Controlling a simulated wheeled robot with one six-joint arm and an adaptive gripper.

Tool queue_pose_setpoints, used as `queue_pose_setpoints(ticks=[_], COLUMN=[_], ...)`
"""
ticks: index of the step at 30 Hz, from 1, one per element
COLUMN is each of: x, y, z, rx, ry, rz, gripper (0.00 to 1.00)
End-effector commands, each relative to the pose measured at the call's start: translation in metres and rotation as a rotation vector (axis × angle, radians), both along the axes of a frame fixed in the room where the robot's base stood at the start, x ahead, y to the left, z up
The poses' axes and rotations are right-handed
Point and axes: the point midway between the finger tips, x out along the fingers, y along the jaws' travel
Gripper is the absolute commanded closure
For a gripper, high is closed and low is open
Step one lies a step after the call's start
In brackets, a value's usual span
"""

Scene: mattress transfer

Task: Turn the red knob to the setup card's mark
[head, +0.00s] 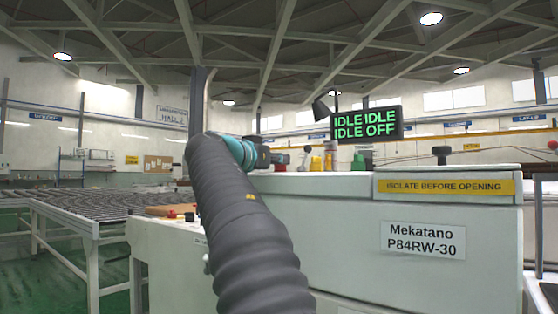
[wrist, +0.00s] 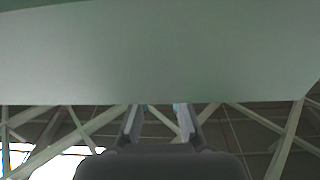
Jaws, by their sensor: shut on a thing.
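My gripper (head: 264,156) is at the end of my dark-sleeved arm, at the rear edge of the machine top, seen from behind and small. A red part, apparently the red knob (head: 281,159), shows right at its tip. In the wrist view the two fingers of my gripper (wrist: 160,120) stand apart beneath a broad pale panel (wrist: 160,55). What lies between them cannot be made out there, and the knob's pointer and marks are hidden. I cannot make out a setup card in either view.
The pale machine housing (head: 300,230) fills the right front. A yellow bottle (head: 330,155), a green button (head: 358,161) and a black knob (head: 441,152) stand on top. A display (head: 366,125) reads IDLE and OFF. A roller conveyor (head: 90,202) is at left.

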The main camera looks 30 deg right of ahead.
Motion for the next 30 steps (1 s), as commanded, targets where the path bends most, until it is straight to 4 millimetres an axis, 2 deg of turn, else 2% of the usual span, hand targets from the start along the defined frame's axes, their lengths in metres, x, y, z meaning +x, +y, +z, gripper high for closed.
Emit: queue_pose_setpoints(ticks=[11,30], x=[0.0015,0.0029], y=[0.0003,0.0001], z=[0.0017,0.0034], rx=[0.000,0.000], ry=[0.002,0.002], rz=[-0.083,-0.479], gripper=[1.00,1.00])
